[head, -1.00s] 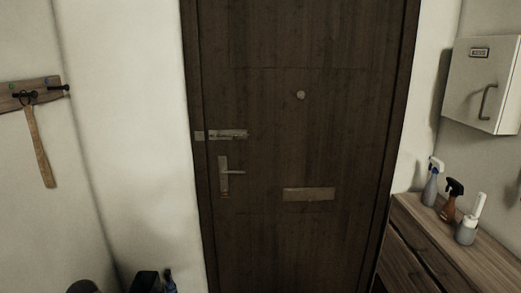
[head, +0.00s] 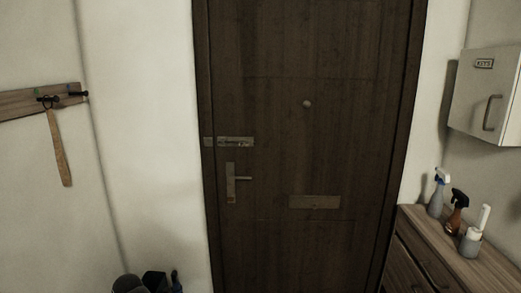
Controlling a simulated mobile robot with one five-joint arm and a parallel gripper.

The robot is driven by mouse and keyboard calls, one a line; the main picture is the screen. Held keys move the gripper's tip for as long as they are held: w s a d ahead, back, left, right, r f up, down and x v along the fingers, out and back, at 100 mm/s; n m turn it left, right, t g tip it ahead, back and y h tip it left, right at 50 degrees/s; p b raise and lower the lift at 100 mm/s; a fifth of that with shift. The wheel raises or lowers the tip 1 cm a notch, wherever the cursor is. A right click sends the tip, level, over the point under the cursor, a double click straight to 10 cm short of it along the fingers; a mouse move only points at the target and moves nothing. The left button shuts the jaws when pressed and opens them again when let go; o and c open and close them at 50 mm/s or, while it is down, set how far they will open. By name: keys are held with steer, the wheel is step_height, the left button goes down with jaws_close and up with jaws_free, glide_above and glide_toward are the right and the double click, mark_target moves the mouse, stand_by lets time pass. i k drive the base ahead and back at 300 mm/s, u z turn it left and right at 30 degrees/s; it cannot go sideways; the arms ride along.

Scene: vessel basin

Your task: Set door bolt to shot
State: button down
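A dark wooden door (head: 300,150) stands shut in its frame, straight ahead in the head view. The door bolt (head: 236,142) is a small metal slide bolt on the door's left side, above the handle. Its keeper (head: 208,142) sits on the frame just to the left. A dark gap shows between the bolt and the keeper. The lever handle (head: 232,182) is below the bolt. My gripper is not in the picture.
A metal letter plate (head: 314,202) and a round peephole (head: 307,104) are on the door. At right, a wooden cabinet (head: 414,246) carries several bottles under a white key box (head: 491,97). A hook rail (head: 40,102) hangs at left; dark items (head: 155,281) stand low by the wall.

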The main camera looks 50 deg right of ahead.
mark_target(242, 143)
steer(key=z, duration=0.4)
steer(key=i, duration=1)
steer(key=u, duration=0.1)
